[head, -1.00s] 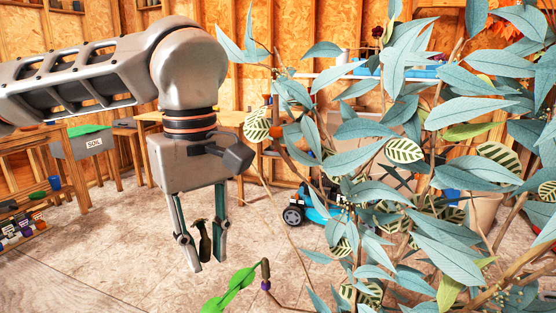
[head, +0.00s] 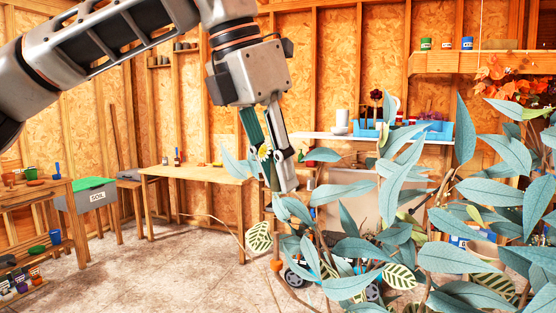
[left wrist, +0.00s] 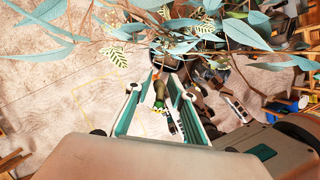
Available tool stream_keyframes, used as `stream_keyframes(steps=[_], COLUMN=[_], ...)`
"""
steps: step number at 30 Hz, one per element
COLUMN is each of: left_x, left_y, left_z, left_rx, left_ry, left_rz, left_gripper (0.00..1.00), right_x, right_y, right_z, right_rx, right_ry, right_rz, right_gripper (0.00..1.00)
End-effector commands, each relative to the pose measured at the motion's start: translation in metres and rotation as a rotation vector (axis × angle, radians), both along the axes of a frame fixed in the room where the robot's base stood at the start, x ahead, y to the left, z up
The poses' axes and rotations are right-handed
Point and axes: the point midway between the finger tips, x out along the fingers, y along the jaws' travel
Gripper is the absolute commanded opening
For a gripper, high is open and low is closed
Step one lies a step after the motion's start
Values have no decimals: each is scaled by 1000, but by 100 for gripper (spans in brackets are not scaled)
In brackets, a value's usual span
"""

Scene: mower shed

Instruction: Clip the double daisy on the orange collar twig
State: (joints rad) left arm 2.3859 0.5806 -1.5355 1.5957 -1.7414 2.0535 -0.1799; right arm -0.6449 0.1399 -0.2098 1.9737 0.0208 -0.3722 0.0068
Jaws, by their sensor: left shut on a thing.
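My left gripper (head: 277,168) points down at the left edge of the plant, shut on the double daisy (head: 265,153). The daisy has white petals, a yellow centre and a dark green clip body between the fingers. In the left wrist view the clip (left wrist: 159,92) sits between the teal fingers. The orange collar twig (head: 276,266) shows its orange band below the gripper at the plant's left side. The clip is apart from the collar in the head view. Leaves hide part of this twig.
Blue-green leaves (head: 360,248) crowd the right and come close to the gripper's fingers. A wooden table (head: 195,173) and a soil bin (head: 88,195) stand behind at left. The floor at left is clear.

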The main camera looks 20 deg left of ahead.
Motion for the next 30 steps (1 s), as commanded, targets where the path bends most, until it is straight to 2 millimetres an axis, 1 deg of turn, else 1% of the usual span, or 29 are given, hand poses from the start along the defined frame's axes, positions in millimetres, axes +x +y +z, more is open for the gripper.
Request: stream_keyframes(steps=[1,12,21,27,30], left_x=[1,3,3,4,5], left_y=[0,0,1,0,0], left_z=[-4,-34,-55,-71,-79], left_rx=[0,0,0,0,1], left_ry=[1,7,7,8,11], left_rz=[2,-1,-1,-2,-2], left_gripper=[10,10,10,10,10], right_x=[-1,-5,3,-5,-6], right_y=[0,-5,-12,-12,-10], right_z=[-5,-31,-42,-60,-62], right_rx=[-2,-27,-52,-61,-58], right_ry=[4,15,2,26,26], right_rz=[0,5,4,10,14], right_gripper=[40,40,40,40,40])
